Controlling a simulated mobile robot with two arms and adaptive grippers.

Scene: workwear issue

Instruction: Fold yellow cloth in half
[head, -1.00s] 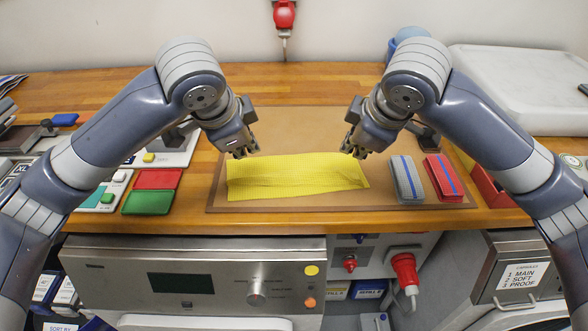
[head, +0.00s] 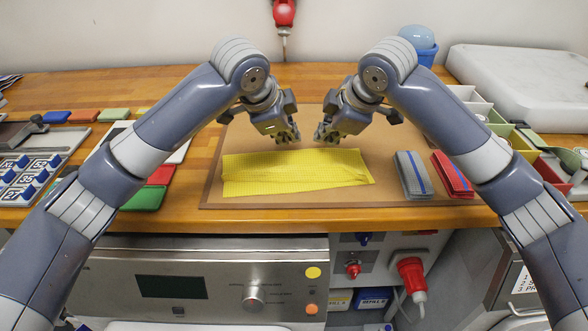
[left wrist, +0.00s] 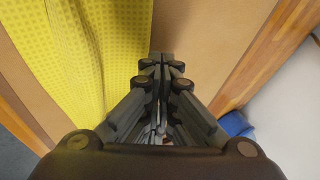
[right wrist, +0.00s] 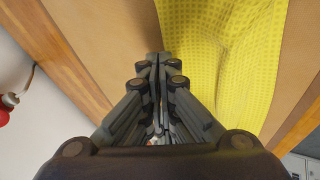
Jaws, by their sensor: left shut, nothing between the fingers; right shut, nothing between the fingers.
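The yellow cloth (head: 296,174) lies as a long, narrow strip on the brown board (head: 385,140), with its long side running left to right and some creases along it. It also shows in the left wrist view (left wrist: 85,50) and in the right wrist view (right wrist: 228,60). My left gripper (head: 290,140) is shut and empty, just behind the cloth's far edge. My right gripper (head: 325,138) is shut and empty beside it, also behind the far edge. In both wrist views the fingertips are together over bare board next to the cloth.
A folded grey cloth (head: 411,175) and a folded red cloth (head: 453,175) lie right of the yellow one. Green (head: 145,199) and red (head: 162,175) pads lie at left. A compartment tray (head: 475,102) and white case (head: 520,88) stand at right. The board behind is mostly clear.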

